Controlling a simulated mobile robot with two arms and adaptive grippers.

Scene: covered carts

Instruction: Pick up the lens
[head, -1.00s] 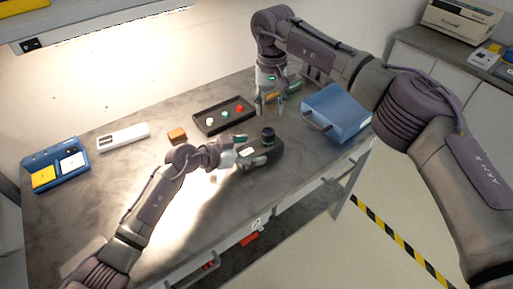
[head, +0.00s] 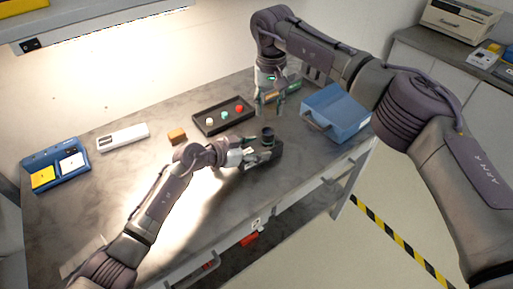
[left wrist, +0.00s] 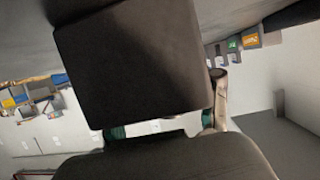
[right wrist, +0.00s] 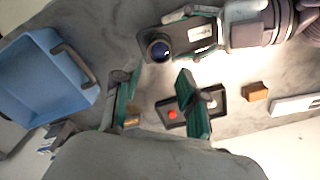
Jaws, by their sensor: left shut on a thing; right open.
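The lens (head: 267,134) is a dark, short cylinder standing upright on the right end of a dark camera-like body (head: 272,155) on the table. In the right wrist view the lens (right wrist: 158,50) shows its round glass from above, and the body (right wrist: 148,32) has a white label. My left gripper (head: 250,154) is shut on the body, its fingers along both sides. In the left wrist view the dark body (left wrist: 135,60) fills the middle. My right gripper (head: 270,110) is open and empty above the table behind the lens; its fingers (right wrist: 157,98) are apart from it.
A black tray (head: 205,128) with several small coloured pieces lies behind the lens. A blue bin (head: 345,115) stands to the right. An orange-brown block (head: 177,135), a white device (head: 123,137) and a blue case (head: 76,150) lie to the left. The table front is mostly clear.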

